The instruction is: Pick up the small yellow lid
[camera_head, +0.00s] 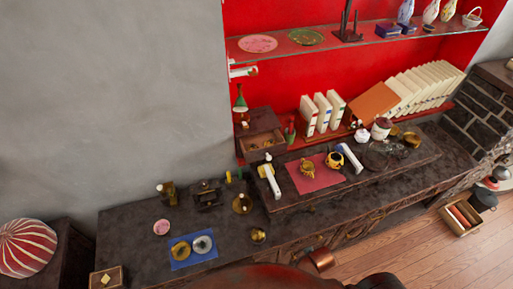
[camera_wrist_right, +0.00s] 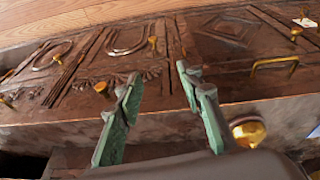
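In the head view, two small yellow pots, the left one (camera_head: 307,168) and the right one with dark markings (camera_head: 335,160), stand on a red mat (camera_head: 318,181) on the raised dark shelf. A small yellow patch (camera_head: 265,171) shows beside a white bar (camera_head: 272,184) left of the mat. I cannot tell which small yellow piece is the lid. My right gripper (camera_wrist_right: 158,74) is open and empty in the right wrist view, its green fingers spread in front of the carved cabinet front. My left gripper is not in view.
A blue mat (camera_head: 183,264) holds a gold and a silver disc. Brass pieces (camera_head: 242,204) stand nearby. Books (camera_head: 323,112) and a wooden box (camera_head: 259,143) line the back. A rounded gold object (camera_wrist_right: 248,132) lies right of my right gripper. The dark top's left end has bare room.

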